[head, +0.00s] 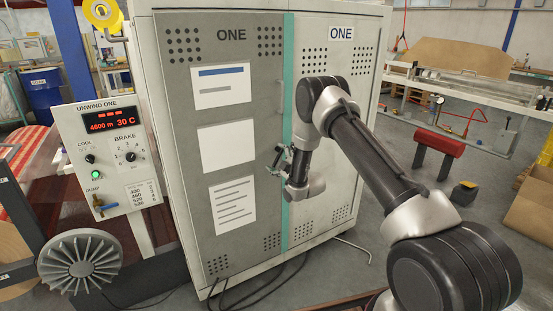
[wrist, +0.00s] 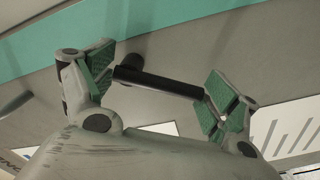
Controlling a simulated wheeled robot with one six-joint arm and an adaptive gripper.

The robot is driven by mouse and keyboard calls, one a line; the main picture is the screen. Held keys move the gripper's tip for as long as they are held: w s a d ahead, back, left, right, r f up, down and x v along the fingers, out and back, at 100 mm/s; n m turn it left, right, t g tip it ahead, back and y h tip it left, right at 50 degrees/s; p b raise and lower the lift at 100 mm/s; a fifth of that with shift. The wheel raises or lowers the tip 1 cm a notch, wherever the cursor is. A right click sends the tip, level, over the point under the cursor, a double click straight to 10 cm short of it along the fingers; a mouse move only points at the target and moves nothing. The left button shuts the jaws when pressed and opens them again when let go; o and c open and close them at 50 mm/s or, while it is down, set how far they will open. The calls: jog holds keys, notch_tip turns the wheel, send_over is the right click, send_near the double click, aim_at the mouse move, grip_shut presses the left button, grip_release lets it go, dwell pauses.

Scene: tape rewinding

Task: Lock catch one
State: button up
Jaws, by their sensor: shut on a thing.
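The cabinet marked ONE (head: 268,210) stands in the middle of the head view, with grey and white doors split by a teal strip. My gripper (head: 281,160) is against the grey door beside the teal strip. In the wrist view the black catch handle (wrist: 168,82), a short bar on a round mount, stands off the door. It lies lengthwise between the two green-padded fingers of my gripper (wrist: 160,90), which is shut on it with the fingers wide apart. In the head view the handle is mostly hidden by the gripper.
A control panel marked UNWIND ONE (head: 115,158) and a grey handwheel (head: 80,262) stand left of the cabinet. Dark cables (head: 262,285) lie on the floor before it.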

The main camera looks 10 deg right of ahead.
jog(key=n, duration=0.3)
jog(key=shift+w+d+f, duration=0.1)
jog(key=shift+d+f, duration=0.15)
jog(key=shift+d, duration=0.15)
jog(key=shift+w+d+n, duration=0.1)
jog(key=shift+d+n, duration=0.1)
jog(key=shift+n, duration=0.65)
jog(key=shift+w+d+n, duration=0.1)
jog(key=shift+d+n, duration=0.1)
jog(key=shift+n, duration=0.65)
jog(key=o, duration=1.2)
jog(key=shift+o, duration=0.2)
jog(key=v, duration=1.2)
